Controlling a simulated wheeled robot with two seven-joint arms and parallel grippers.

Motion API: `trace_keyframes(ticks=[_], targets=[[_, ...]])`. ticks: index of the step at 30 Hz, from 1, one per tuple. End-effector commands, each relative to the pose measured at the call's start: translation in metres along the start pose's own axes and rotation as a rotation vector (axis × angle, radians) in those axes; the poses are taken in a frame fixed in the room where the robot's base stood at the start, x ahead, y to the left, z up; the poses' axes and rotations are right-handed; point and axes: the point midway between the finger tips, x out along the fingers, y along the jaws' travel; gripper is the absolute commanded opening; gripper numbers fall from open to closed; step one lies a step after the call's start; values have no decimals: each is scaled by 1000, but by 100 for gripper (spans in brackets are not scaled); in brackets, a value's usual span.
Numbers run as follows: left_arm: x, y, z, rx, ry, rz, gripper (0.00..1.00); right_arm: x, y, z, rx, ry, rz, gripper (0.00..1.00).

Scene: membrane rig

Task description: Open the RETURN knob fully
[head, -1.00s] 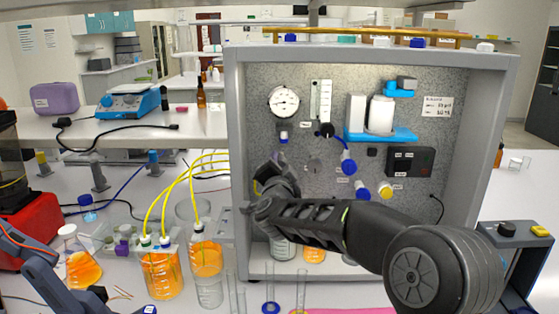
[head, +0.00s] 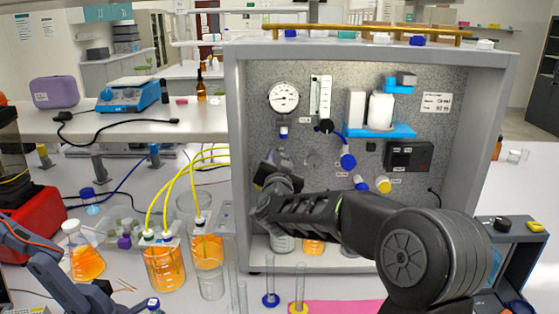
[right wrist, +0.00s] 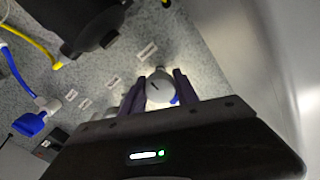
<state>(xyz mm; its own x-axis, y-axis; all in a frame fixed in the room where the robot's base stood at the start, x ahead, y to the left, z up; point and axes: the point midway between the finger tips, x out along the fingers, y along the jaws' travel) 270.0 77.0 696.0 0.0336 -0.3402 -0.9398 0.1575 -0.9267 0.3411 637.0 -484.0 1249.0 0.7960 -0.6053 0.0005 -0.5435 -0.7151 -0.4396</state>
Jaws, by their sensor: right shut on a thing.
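A pale round knob (right wrist: 159,88) with a dark line on its face sits on the speckled panel in the right wrist view. The purple fingers of my right gripper (right wrist: 160,97) stand on both sides of it and are shut on it. The label beside the knob is too blurred to read. In the head view my right gripper (head: 273,165) is at the left part of the panel (head: 330,170) and hides the knob. My left arm comes in at the lower left, and its gripper is out of view.
A gauge (head: 284,98), a flowmeter (head: 320,98), a blue shelf with a white cylinder (head: 380,112) and a dark display box (head: 408,156) are on the panel. Bottles of orange liquid (head: 165,268) with yellow tubes stand left of the cabinet. A grey frame (head: 239,150) borders the panel.

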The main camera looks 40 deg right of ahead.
Motion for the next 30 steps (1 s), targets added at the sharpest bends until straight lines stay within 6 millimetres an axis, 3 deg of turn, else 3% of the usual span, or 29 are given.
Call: trace_keyframes(ticks=[2,3,11,22,30], targets=[[0,0,0,0,0,0,58,0,1,2,-3,-4,1,0],[0,0,0,0,0,0,58,0,1,2,-2,-4,0,37],[0,0,0,0,0,0,58,0,0,1,0,-2,0,58],[3,-1,0,1,1,1,58,-6,0,1,2,0,-1,58],[14,-4,-2,3,4,4,58,-46,1,2,3,0,-2,58]])
